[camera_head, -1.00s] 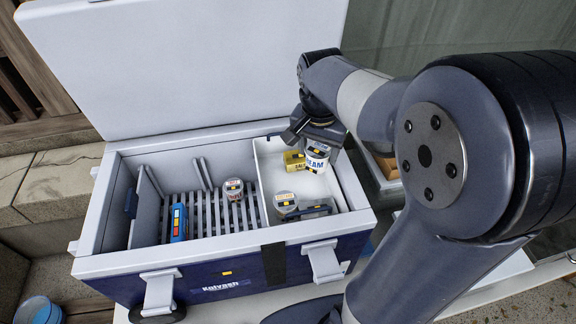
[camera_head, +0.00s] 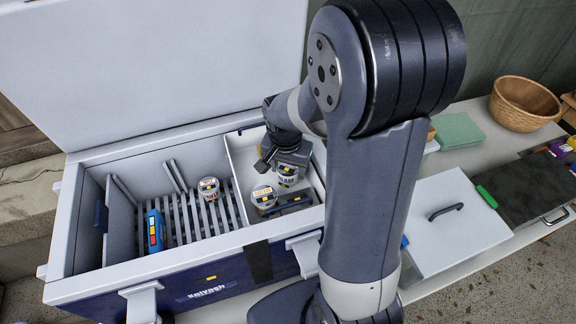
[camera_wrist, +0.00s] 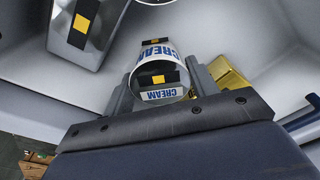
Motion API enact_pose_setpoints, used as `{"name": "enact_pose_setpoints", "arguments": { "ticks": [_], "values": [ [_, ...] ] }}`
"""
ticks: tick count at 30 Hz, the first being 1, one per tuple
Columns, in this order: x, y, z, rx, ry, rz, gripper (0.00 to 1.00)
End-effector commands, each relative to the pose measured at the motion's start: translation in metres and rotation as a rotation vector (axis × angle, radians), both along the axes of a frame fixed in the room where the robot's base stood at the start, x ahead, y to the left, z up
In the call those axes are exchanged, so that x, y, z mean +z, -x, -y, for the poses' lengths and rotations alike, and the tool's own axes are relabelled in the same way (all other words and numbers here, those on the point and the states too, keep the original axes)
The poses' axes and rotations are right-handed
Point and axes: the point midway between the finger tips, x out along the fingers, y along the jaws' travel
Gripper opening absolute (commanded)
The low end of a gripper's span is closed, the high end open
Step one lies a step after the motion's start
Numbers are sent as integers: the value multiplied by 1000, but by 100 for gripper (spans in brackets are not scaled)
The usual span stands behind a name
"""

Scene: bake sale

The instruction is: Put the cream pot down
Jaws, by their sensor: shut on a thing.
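The cream pot (camera_head: 287,176) is a small white pot with blue CREAM lettering and a yellow-and-black mark. My gripper (camera_head: 289,163) is shut on it inside the white tray (camera_head: 238,160) on the right side of the open cool box (camera_head: 107,275). In the wrist view the cream pot (camera_wrist: 162,94) sits between the two fingers of my gripper (camera_wrist: 165,88). Whether its base touches the tray floor I cannot tell. A gold block (camera_wrist: 230,76) lies close beside one finger.
The box's slatted left compartment holds another pot (camera_head: 208,187) and a blue packet (camera_head: 155,231). A dark handle-like bar (camera_head: 292,203) lies near the tray's front. The raised lid (camera_head: 150,65) stands behind. A white counter with a lidded case (camera_head: 450,235) and wicker basket (camera_head: 524,103) is right.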

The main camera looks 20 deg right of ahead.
Motion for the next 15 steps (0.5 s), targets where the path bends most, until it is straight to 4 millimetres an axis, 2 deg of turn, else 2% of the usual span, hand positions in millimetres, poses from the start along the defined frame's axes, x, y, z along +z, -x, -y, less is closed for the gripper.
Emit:
{"name": "enact_pose_setpoints", "arguments": {
  "ticks": [9,10,13,15],
  "values": [
    [-4,0,0,0,0,1,30],
    [-4,0,0,0,1,1,56],
    [-3,0,0,0,1,1,64],
    [-3,0,0,0,1,1,64]
  ]
}}
